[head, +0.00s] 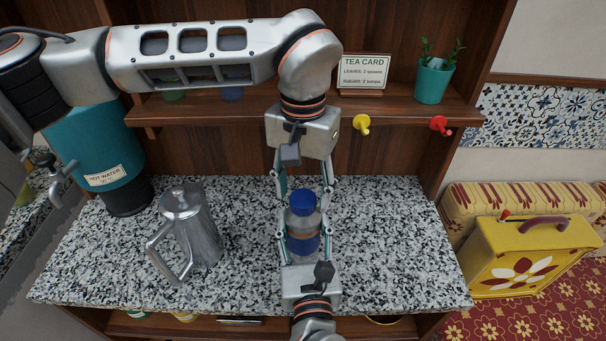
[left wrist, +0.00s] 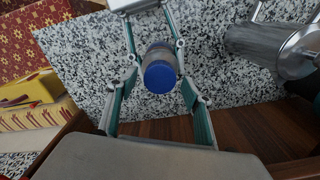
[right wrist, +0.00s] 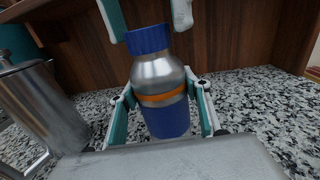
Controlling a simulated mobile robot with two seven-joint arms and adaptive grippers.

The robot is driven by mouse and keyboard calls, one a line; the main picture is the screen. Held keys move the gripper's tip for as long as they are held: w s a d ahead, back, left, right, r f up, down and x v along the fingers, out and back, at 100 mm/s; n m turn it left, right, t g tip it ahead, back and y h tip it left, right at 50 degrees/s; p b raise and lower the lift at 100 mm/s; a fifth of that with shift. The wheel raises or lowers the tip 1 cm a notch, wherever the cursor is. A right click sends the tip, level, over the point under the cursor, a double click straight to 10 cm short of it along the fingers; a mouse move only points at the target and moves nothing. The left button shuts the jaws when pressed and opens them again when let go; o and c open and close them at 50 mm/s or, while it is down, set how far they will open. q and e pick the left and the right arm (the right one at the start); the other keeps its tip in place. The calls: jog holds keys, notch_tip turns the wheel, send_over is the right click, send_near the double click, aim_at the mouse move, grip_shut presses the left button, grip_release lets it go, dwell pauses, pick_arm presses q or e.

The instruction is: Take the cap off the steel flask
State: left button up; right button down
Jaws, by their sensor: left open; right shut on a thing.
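The steel flask (head: 302,228) stands upright on the speckled counter, with an orange band and a blue lower part. Its blue cap (head: 304,202) is on its top; the cap also shows in the left wrist view (left wrist: 160,77) and the right wrist view (right wrist: 148,39). My right gripper (head: 303,238) comes from the front and is shut on the flask's body, a finger on each side. My left gripper (head: 304,185) points down from above, open, with its fingers apart on either side of the cap. Contact between the left fingers and cap is not visible.
A steel pot (head: 190,225) stands left of the flask, and a teal hot water urn (head: 95,150) is behind it. A shelf (head: 395,104) with a tea card (head: 363,72) and plant pot (head: 433,82) is behind. The counter's right side (head: 395,240) is clear.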

pick_arm(q)
jog(key=shift+f, duration=0.6)
